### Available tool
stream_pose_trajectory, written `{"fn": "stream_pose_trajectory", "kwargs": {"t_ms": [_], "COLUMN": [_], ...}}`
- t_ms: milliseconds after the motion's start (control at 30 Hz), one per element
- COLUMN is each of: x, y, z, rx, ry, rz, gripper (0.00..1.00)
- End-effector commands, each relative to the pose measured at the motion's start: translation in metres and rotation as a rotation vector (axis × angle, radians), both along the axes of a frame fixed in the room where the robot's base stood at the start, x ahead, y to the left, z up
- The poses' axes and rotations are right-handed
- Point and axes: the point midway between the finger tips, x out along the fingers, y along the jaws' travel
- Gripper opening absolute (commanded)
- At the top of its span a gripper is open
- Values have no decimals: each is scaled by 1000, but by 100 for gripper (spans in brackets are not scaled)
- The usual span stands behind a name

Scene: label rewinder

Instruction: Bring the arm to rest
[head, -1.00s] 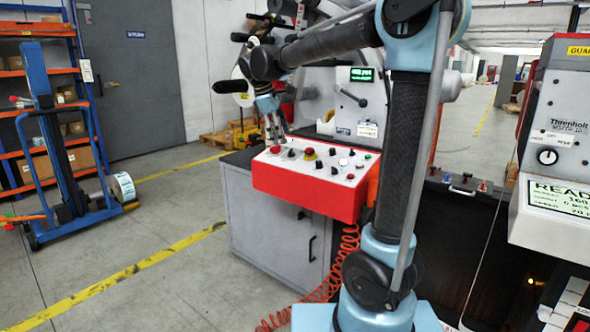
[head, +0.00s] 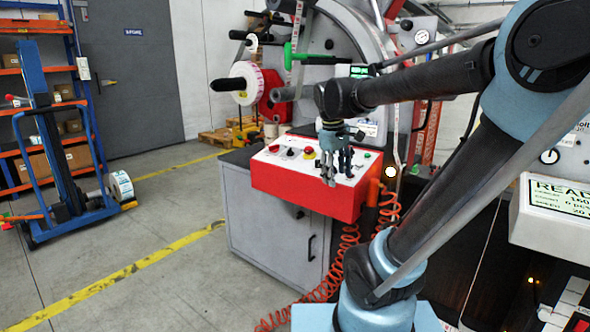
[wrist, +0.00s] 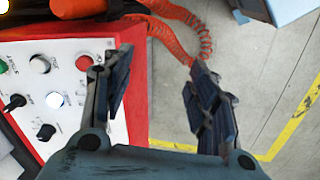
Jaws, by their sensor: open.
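My gripper (head: 330,180) hangs pointing down in front of the red control panel (head: 300,203) in the head view, overlapping its right part. In the wrist view my gripper (wrist: 163,95) shows its two dark fingers spread apart with nothing between them. Between and beyond the fingers lie the red edge of the control panel (wrist: 138,130) and bare floor (wrist: 250,100). The panel's buttons and knobs show at the left of the wrist view. Whether the gripper touches the panel cannot be told from the head view, but the wrist view shows floor beyond its right finger.
The label rewinder carries a white roll (head: 247,86) on a spindle at the back. An orange coiled hose (head: 338,275) hangs by the grey cabinet (head: 275,235). A machine with a display (head: 562,197) stands at right. A blue lift trolley (head: 60,150) stands at left, with clear floor between.

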Motion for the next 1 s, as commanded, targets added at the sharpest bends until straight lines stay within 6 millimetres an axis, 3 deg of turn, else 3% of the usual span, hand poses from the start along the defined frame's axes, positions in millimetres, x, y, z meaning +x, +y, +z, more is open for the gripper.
{"fn": "stream_pose_trajectory", "kwargs": {"t_ms": [200, 533, 733, 1000], "x": [-53, -120, -140, -145], "y": [-32, -56, -60, -61], "z": [-45, -120, -150, -157], "rx": [77, 189, 232, 243], "ry": [-32, -79, -97, -102], "rz": [-209, -514, -627, -656], "gripper": [53, 53, 53, 53]}}
